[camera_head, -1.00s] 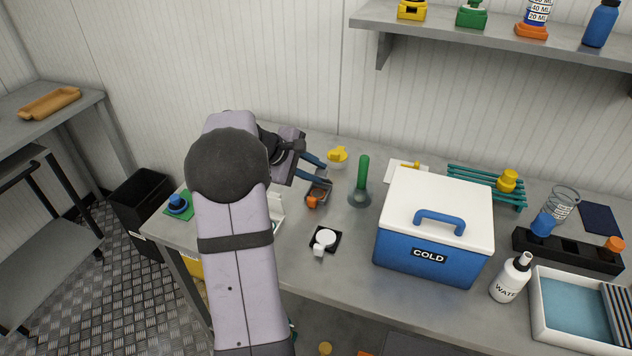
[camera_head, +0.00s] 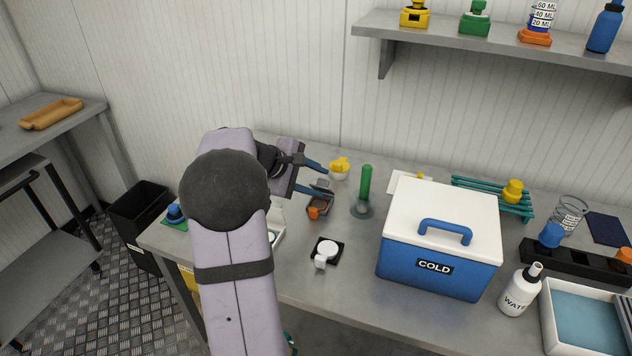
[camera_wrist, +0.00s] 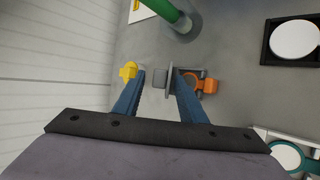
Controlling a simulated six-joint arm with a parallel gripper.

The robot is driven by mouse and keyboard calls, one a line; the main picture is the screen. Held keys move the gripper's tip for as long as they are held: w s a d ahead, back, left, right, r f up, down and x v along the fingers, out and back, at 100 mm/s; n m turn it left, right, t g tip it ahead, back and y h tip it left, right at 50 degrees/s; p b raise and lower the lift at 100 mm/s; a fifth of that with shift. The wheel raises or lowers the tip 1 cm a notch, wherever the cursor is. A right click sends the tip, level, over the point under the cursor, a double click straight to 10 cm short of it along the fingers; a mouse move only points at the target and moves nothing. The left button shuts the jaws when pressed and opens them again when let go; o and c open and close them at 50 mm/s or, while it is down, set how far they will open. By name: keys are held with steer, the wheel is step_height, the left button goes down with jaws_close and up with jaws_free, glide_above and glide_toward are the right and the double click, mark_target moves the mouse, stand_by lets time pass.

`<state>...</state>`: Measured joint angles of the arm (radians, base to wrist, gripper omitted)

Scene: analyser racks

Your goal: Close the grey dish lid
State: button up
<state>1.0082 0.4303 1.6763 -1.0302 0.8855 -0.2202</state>
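The grey dish (camera_head: 318,208) stands on the bench with an orange part on its front. Its grey lid (camera_head: 322,186) looks raised, not flat on the dish. In the wrist view, the lid (camera_wrist: 169,82) shows nearly edge-on as a thin plate with a small grey block on its left side. The orange part (camera_wrist: 208,86) lies to its right. My gripper (camera_head: 330,184) is open, with its blue fingers spread at the lid. In the wrist view, the right finger overlaps the lid plate and the left finger is apart from it. Contact cannot be told.
A green cylinder (camera_head: 365,184) on a grey foot is close on the right. A white-lidded dish (camera_head: 327,250) on a black base is in front. The blue cold box (camera_head: 436,270) fills the bench farther right.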

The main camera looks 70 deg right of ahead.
steer(key=shift+f, duration=0.1)
steer(key=v, duration=0.7)
steer(key=shift+b, duration=0.35)
steer(key=shift+a, duration=0.15)
